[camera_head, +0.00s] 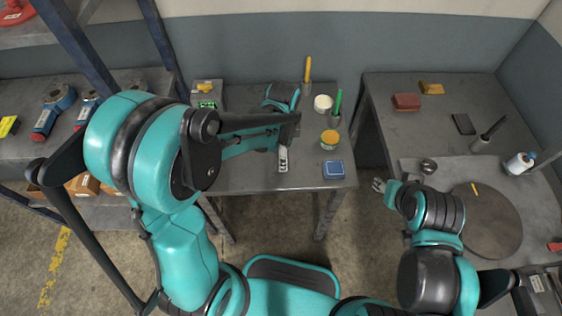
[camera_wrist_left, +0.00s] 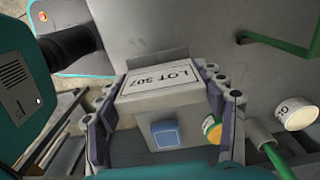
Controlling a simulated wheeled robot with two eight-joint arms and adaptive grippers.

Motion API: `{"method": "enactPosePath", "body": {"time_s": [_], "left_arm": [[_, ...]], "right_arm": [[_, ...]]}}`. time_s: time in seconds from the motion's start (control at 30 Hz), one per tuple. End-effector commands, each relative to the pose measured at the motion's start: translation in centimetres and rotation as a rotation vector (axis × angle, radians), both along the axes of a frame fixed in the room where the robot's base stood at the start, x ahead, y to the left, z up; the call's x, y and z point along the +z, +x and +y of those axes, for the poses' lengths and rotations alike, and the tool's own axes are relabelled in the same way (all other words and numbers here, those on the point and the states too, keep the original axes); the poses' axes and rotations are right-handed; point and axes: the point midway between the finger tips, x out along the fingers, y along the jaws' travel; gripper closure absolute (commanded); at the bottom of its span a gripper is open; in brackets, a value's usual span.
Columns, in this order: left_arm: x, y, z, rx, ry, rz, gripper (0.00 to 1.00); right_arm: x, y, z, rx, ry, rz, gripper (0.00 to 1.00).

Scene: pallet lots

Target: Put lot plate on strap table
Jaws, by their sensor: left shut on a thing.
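My left gripper is shut on the lot plate (camera_wrist_left: 165,83), a pale plate reading "LOT 507", in the left wrist view. The fingers (camera_wrist_left: 167,100) grip it from both sides. In the head view my left arm reaches over the middle table (camera_head: 235,178), and the gripper is mostly hidden by the arm. A small whitish piece (camera_head: 283,158) shows just below the arm's end; I cannot tell whether it is the plate. My right gripper (camera_head: 379,185) is by the left edge of the right table (camera_head: 385,90), too small to read. Which table is the strap table is not marked.
The middle table holds a blue box (camera_head: 334,168), a yellow-lidded jar (camera_head: 329,138), a white tub (camera_head: 323,103) and upright yellow and green handles. The right table holds a round disc (camera_head: 485,222), a red block (camera_head: 407,102) and a metal cup (camera_head: 428,166). Shelves stand at left.

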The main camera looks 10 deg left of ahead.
Motion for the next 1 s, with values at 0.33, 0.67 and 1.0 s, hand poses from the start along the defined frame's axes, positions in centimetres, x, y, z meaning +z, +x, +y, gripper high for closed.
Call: {"method": "enactPosePath", "body": {"time_s": [0.33,0.67,1.0], "left_arm": [[-3.8,0.3,0.3,0.001,0.0,0.0,0.62],[-4.3,0.3,0.3,0.001,0.0,0.0,0.62],[-4.5,0.3,0.3,0.001,0.0,0.0,0.11]], "right_arm": [[-2.0,0.0,0.0,0.0,0.0,0.0,0.6],[-2.1,0.0,0.0,0.0,0.0,0.0,0.6],[-2.3,0.0,0.0,0.0,0.0,0.0,0.6]]}}
